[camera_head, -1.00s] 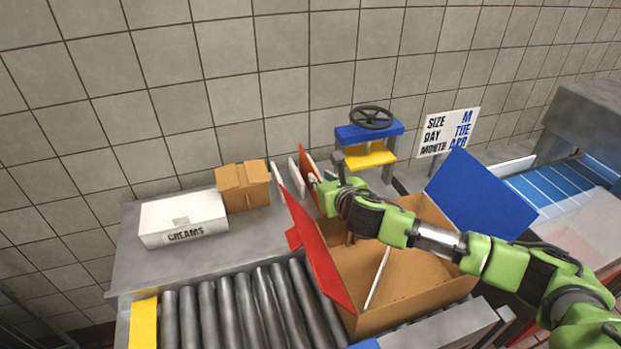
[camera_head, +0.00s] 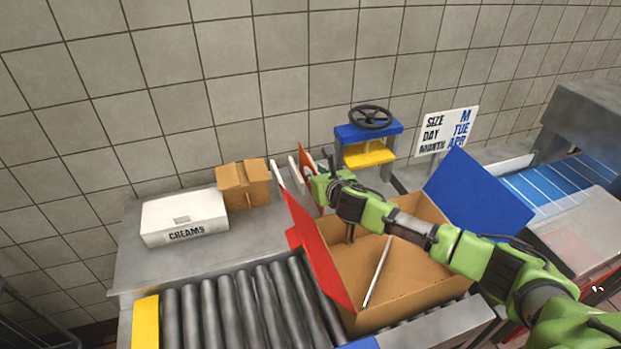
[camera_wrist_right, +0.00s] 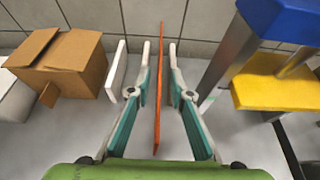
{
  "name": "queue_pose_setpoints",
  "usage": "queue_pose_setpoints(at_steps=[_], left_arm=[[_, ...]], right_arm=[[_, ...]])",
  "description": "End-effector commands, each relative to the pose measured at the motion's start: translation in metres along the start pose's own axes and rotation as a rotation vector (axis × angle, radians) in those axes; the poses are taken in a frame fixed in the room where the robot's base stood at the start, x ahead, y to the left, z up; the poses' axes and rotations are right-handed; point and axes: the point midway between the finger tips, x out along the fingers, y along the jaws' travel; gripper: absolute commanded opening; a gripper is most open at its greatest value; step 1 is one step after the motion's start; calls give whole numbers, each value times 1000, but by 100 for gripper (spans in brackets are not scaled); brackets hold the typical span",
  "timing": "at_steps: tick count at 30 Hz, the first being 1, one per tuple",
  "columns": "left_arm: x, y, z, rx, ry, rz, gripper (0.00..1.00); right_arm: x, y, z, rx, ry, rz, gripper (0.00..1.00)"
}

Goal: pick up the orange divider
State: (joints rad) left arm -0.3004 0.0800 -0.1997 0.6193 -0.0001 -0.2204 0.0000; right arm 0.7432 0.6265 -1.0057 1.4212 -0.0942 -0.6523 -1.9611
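The orange divider (camera_head: 305,158) stands upright on the grey table in the head view, behind the red-flapped box. It also shows edge-on in the right wrist view (camera_wrist_right: 158,95). My right gripper (camera_wrist_right: 160,72) is open, with one finger on each side of the divider and a visible gap to both. In the head view my right gripper (camera_head: 312,183) is at the divider and hides its lower part. My left gripper is not in view.
White dividers (camera_head: 277,173) stand left of the orange one. A small cardboard box (camera_head: 243,187) and a white creams box (camera_head: 184,220) are further left. A blue and yellow press (camera_head: 368,152) stands close on the right. The large open carton (camera_head: 405,275) lies below my arm.

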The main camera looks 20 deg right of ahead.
Motion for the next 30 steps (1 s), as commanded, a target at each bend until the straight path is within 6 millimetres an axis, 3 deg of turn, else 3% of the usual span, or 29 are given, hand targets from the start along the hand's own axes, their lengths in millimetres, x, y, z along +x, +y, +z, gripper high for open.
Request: queue_pose_setpoints(at_steps=[2,14,30], left_arm=[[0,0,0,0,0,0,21],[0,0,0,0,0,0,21],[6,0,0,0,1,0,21]], right_arm=[[0,0,0,0,0,0,0],[-1,0,3,0,-1,0,0],[-35,0,85,0,-3,0,0]])
